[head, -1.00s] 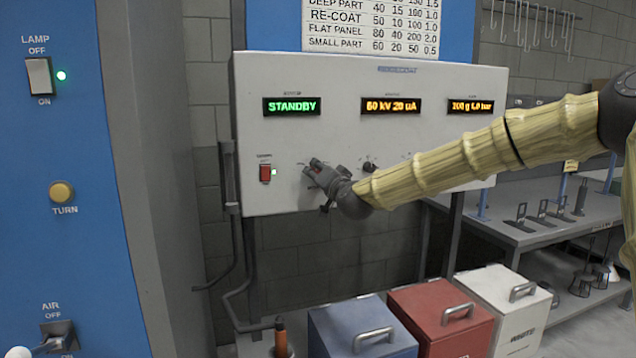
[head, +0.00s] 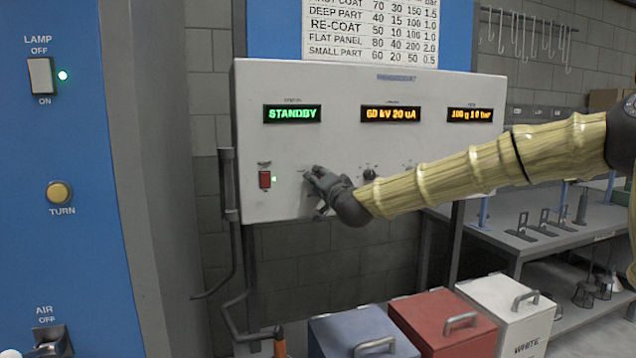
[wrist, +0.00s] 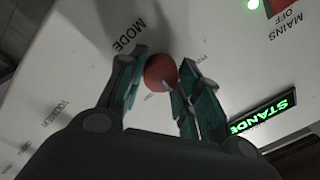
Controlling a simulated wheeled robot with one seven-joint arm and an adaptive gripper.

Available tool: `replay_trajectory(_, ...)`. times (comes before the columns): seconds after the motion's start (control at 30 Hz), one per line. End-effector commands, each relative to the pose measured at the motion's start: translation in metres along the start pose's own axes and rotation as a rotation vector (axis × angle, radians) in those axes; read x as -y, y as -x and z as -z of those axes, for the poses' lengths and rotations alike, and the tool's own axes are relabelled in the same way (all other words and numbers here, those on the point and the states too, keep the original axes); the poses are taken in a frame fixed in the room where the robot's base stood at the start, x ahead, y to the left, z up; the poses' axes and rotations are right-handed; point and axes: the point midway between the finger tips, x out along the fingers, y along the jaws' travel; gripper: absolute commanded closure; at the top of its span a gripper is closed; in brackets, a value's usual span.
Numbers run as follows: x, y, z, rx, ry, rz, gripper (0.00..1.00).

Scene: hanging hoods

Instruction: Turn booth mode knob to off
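The booth mode knob (wrist: 160,72) is a round red knob beside the word MODE in the wrist view. My gripper (wrist: 163,74) has one finger on each side of it, and the fingers look closed in against it. The right finger covers part of its edge. In the head view my gripper (head: 314,182) is at the front of the grey control panel (head: 340,80) and hides the knob. The panel's left display (head: 292,114) reads STANDBY in green.
A red mains switch (head: 265,180) with a green light is left of my gripper. Another dark knob (head: 370,173) is to its right, above my forearm. Blue (head: 340,335), red (head: 440,318) and white (head: 510,305) bins stand below the panel.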

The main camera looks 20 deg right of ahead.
Motion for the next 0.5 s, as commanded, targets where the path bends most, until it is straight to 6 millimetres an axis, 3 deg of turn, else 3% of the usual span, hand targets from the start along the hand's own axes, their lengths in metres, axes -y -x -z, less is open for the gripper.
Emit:
replay_trajectory(0.03, -0.0004, -0.0004, 0.0023, -0.004, 0.0, 0.0, 0.59)
replay_trajectory(0.13, -0.0002, -0.0004, 0.0015, -0.003, 0.0, 0.0, 0.44)
replay_trajectory(0.5, 0.0006, 0.0024, 0.0003, -0.001, 0.001, 0.001, 0.44)
